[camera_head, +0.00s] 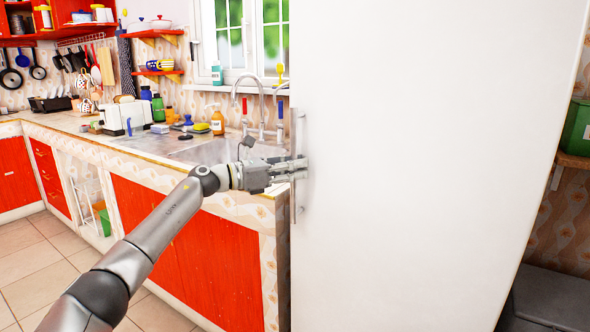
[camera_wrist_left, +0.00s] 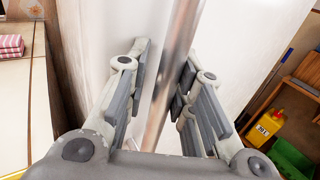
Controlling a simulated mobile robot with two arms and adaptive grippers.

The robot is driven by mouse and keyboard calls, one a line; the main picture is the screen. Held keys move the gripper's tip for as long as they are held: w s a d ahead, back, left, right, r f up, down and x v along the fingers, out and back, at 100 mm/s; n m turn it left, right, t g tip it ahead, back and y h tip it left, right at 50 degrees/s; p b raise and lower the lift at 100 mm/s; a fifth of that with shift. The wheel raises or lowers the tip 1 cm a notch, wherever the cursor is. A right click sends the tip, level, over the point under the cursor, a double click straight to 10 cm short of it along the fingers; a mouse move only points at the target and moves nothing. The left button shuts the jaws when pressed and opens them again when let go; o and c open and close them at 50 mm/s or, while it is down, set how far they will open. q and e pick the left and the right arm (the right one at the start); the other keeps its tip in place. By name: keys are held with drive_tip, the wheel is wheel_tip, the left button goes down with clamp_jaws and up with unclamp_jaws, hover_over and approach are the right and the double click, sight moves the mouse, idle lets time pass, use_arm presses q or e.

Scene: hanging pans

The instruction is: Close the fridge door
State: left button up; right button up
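The white fridge door (camera_head: 420,170) fills the right half of the head view. A vertical metal handle (camera_head: 294,130) runs along its left edge. My left gripper (camera_head: 297,168) is at the middle of this handle, with its arm coming from the lower left. In the left wrist view, the handle bar (camera_wrist_left: 180,45) passes between the two fingers of the left gripper (camera_wrist_left: 163,95). The fingers are apart, with small gaps to the bar, so the gripper looks open around it. How far the door stands open cannot be told. My right gripper is not in view.
A counter with red fronts (camera_head: 215,260) and a sink (camera_head: 225,150) stands left of the door. A toaster (camera_head: 127,116) and bottles stand on it. Right of the door are a green bin (camera_head: 577,128) on a shelf and a dark box (camera_head: 550,300). The tiled floor at left is clear.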

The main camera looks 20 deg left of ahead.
use_arm(q)
drive_tip(key=v, duration=1.2)
idle(0.5)
